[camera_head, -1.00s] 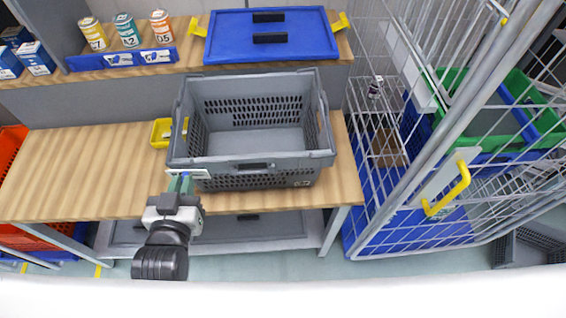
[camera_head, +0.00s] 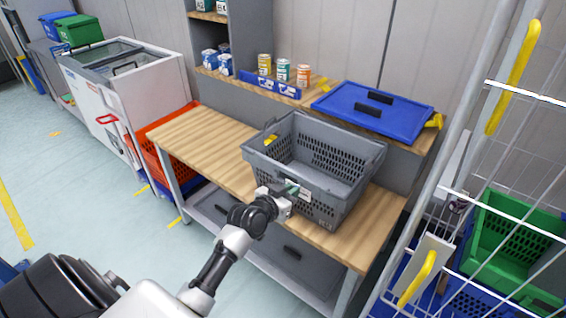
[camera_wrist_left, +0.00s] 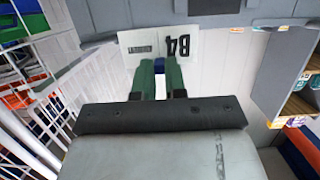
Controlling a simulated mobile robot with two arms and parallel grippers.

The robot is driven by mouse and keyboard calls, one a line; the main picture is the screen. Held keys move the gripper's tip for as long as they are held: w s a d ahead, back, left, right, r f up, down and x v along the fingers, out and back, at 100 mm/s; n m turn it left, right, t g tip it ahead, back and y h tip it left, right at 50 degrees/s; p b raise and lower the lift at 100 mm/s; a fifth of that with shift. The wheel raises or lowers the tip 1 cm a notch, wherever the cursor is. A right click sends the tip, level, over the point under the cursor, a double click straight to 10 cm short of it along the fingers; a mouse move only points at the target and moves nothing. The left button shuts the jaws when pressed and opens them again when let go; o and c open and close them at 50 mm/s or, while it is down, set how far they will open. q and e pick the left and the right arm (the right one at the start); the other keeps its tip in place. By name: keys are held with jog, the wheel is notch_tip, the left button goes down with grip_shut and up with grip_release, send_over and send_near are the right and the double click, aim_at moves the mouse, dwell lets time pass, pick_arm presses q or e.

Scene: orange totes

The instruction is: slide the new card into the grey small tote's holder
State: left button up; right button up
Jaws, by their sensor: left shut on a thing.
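The grey small tote (camera_head: 350,200) stands open and upright on the wooden bench. My left gripper (camera_head: 288,190) is at the tote's near side, with its green fingers against or just in front of the wall. In the left wrist view the gripper (camera_wrist_left: 159,76) is shut on a white card (camera_wrist_left: 133,50) printed "B4", which appears upside down. A grey surface runs along the top of that view, close beyond the card. I cannot tell whether the card touches the holder or is in it. My right gripper is not in view.
The wooden bench (camera_head: 205,140) is bare left of the tote. A blue lid (camera_head: 350,112) lies on the shelf behind, beside several cans. A wire cage trolley (camera_head: 480,190) with a green crate (camera_head: 515,240) stands on the right. An orange tote (camera_head: 172,140) is left of the bench.

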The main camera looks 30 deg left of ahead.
pick_arm(q)
jog(key=w+a, duration=0.2)
jog(key=w+a+b, duration=0.1)
jog(key=a, duration=0.1)
jog(key=w+a+b, duration=0.1)
jog(key=w+a, duration=0.1)
jog(key=a, duration=0.1)
jog(key=shift+w+r, duration=0.3)
jog(key=shift+r, duration=0.1)
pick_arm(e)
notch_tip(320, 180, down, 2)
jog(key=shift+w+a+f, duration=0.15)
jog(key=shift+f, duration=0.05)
pick_arm(q)
jog(key=shift+f+b, duration=0.1)
jog(key=shift+b, duration=0.25)
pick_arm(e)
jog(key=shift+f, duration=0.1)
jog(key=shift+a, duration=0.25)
pick_arm(q)
jog(key=shift+f+b, duration=1.45)
jog(key=shift+f, duration=0.4)
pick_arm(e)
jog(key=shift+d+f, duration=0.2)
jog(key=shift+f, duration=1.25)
pick_arm(q)
jog(key=o, duration=0.7)
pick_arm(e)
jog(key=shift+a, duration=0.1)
